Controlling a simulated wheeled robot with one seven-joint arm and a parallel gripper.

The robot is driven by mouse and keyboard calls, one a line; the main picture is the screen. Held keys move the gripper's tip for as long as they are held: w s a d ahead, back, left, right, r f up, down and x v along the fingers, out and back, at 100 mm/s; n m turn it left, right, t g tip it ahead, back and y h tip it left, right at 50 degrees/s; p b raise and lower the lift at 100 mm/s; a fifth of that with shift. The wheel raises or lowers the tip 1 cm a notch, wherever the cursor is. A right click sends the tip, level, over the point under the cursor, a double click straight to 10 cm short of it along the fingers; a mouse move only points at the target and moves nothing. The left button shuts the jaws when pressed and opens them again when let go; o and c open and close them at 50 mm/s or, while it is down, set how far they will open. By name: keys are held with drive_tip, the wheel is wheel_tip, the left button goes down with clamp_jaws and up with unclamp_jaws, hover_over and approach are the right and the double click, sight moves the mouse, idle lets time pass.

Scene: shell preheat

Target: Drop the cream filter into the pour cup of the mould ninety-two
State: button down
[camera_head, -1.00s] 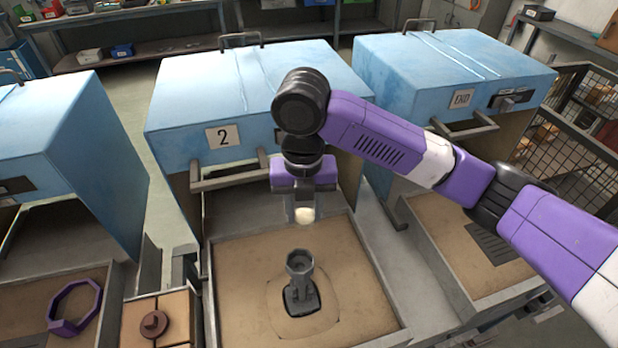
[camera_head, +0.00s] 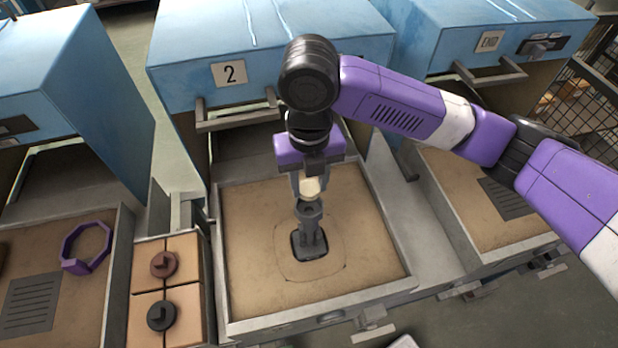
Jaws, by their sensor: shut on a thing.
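My gripper (camera_head: 309,186) points down and is shut on the cream filter (camera_head: 310,188), a small pale disc. The filter is just above the grey mould (camera_head: 312,236), which stands upright in the middle of the open drawer under the blue box marked 2. The pour cup (camera_head: 308,209) is the flared top of the mould. The filter's lower edge looks close to the cup's rim; I cannot tell whether they touch. No number ninety-two can be read on the mould.
The sandy drawer (camera_head: 243,292) has low metal walls. At its left, a tan block tray holds a brown disc (camera_head: 163,264) and a black disc (camera_head: 161,316). A purple ring (camera_head: 88,247) lies in the left drawer. Blue boxes (camera_head: 270,40) stand behind.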

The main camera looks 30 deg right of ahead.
sight(309, 187)
drive_tip(key=shift+f+b, duration=1.75)
drive_tip(key=shift+f, duration=0.65)
drive_tip(key=c, duration=0.8)
unclamp_jaws()
drive_tip(key=shift+r, duration=0.1)
wheel_tip(309, 187, up, 8)
drive_tip(key=shift+f+b, duration=0.15)
drive_tip(key=shift+b, duration=0.15)
